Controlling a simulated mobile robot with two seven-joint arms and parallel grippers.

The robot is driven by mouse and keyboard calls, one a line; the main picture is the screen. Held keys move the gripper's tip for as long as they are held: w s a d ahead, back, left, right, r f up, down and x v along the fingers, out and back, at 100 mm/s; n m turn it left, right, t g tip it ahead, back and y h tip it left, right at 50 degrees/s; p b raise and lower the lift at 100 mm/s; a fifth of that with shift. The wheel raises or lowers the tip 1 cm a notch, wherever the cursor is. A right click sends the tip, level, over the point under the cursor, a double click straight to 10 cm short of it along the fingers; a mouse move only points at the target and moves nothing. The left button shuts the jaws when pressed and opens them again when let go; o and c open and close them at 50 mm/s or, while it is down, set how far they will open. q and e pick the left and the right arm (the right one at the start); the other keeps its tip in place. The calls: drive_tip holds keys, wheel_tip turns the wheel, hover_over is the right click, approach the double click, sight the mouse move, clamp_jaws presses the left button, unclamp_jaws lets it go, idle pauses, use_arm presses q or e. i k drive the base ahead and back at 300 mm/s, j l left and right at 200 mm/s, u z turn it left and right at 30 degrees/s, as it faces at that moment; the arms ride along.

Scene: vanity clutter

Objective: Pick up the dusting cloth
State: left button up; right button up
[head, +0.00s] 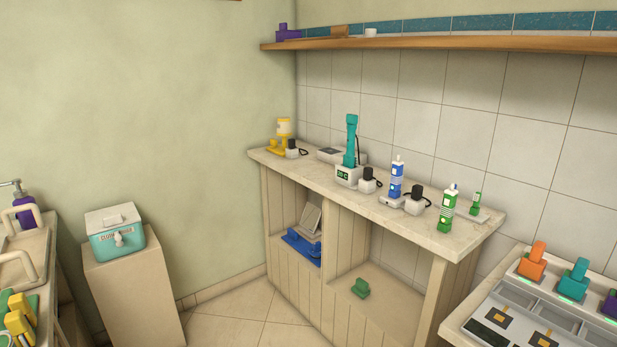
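I cannot make out a dusting cloth for certain. A pale grey folded or stacked thing (308,222) sits in the left cubby of the counter, above a blue object (303,247); I cannot tell whether it is cloth. A teal box with a white lid (117,240) stands on a beige pedestal at the left; the lettering on its front is too small to read surely. Neither of my grippers is in view.
A stone-topped counter (340,184) holds several bottles, plugs and a teal device on a white base (350,145). A tray unit (480,333) stands front right, a sink (20,265) left. Floor between is clear.

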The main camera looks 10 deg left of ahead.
sight(361, 288)
drive_tip(key=i+j+z, duration=0.25)
drive_tip(key=i+j, duration=0.2)
drive_tip(key=i, duration=0.25)
drive_tip(key=i+j+z, duration=0.25)
drive_tip(key=i+j, duration=0.3)
drive_tip(key=i+j+z, duration=0.2)
drive_tip(key=i+j, duration=0.5)
drive_tip(key=i+j+z, duration=0.25)
drive_tip(key=i+j, duration=0.3)
drive_tip(key=j, duration=0.2)
